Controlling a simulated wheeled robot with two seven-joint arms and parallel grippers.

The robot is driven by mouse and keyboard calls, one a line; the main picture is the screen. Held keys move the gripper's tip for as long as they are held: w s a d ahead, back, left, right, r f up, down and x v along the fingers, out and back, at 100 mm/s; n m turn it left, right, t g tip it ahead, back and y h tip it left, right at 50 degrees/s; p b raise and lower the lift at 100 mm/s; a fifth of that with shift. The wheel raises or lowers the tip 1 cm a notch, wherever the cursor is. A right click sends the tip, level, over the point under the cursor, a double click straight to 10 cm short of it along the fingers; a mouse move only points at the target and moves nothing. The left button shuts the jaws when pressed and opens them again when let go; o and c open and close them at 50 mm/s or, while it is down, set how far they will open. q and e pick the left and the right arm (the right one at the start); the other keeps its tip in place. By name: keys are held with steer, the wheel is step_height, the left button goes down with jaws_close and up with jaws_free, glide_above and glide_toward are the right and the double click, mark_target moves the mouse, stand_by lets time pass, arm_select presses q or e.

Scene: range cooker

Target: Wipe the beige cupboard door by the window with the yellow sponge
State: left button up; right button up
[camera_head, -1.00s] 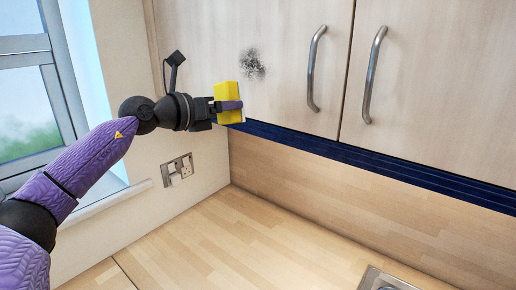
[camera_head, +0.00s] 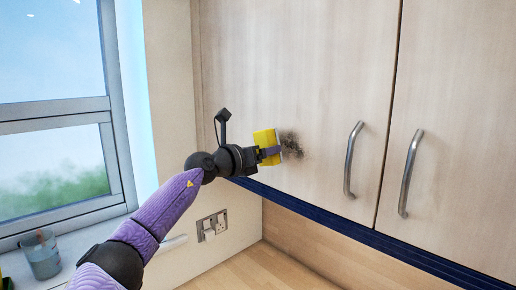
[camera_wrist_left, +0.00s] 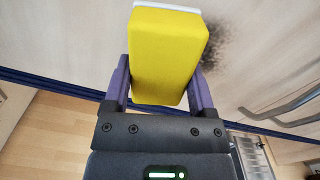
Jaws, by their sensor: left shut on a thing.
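My left gripper (camera_head: 270,152) is shut on the yellow sponge (camera_head: 265,142), in front of the lower left part of the beige cupboard door (camera_head: 300,70) by the window. A dark, speckled smudge (camera_head: 291,146) on the door shows just right of the sponge. In the left wrist view the sponge (camera_wrist_left: 168,55) sits between the two fingers, its white-edged far end towards the door. The smudge (camera_wrist_left: 225,50) is right of it there. I cannot tell whether the sponge touches the door. My right gripper is not in view.
Metal handles (camera_head: 353,160) stick out from the doors to the right. A dark blue strip (camera_head: 330,220) runs under the cupboards. The window (camera_head: 55,110) is at left, with a glass (camera_head: 41,254) on its sill. A wall socket (camera_head: 212,226) is below the arm.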

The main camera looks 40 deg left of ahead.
arm_select(q)
steer(key=shift+w+p, duration=0.55)
steer(key=shift+w, duration=0.35)
stand_by(0.5)
